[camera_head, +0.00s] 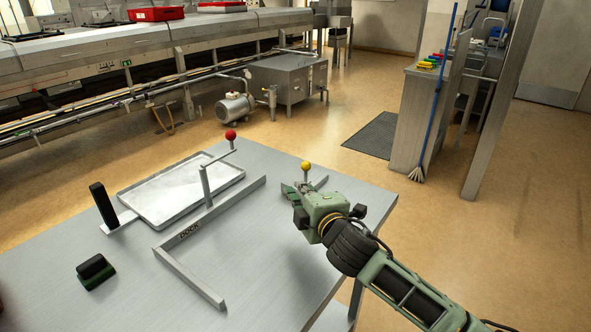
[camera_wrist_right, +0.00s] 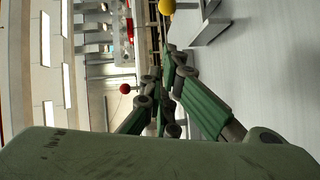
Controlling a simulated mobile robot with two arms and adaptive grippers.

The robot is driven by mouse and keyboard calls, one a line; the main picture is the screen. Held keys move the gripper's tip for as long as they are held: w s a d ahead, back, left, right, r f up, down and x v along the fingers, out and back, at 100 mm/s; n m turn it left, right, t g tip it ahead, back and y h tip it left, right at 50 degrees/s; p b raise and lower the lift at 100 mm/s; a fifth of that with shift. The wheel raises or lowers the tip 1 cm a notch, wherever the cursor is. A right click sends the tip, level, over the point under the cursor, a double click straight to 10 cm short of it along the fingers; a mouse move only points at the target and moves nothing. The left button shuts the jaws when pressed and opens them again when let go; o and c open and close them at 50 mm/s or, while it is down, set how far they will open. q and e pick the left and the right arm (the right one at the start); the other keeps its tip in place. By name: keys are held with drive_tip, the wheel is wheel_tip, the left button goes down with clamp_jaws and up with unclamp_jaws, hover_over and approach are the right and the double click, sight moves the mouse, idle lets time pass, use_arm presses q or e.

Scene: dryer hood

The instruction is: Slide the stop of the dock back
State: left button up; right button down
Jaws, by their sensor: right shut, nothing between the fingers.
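The dock (camera_head: 188,276) is a low grey metal frame of bars on the table, with "DOCK" written on one bar. A red ball knob (camera_head: 230,134) sits on a bent metal lever at the dock's far side. A yellow ball knob (camera_head: 306,166) stands on a short metal part near the table's far right edge. I cannot tell which part is the stop. My right gripper (camera_head: 298,187) is shut and empty, just on the near side of the yellow knob. The wrist view shows its fingers (camera_wrist_right: 164,78), the yellow knob (camera_wrist_right: 167,6) and the red knob (camera_wrist_right: 125,88). My left gripper is not in view.
A shallow tray (camera_head: 128,198) with a black upright handle (camera_head: 104,205) lies beside the dock. A black and green block (camera_head: 95,270) sits at the table's left. The table (camera_head: 270,255) is bare between the dock and my right arm.

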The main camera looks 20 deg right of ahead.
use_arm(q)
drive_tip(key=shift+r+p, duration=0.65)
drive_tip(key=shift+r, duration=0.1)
use_arm(e)
drive_tip(key=w+d+f, duration=0.2)
drive_tip(key=w, duration=0.8)
drive_tip(key=shift+w, duration=0.35)
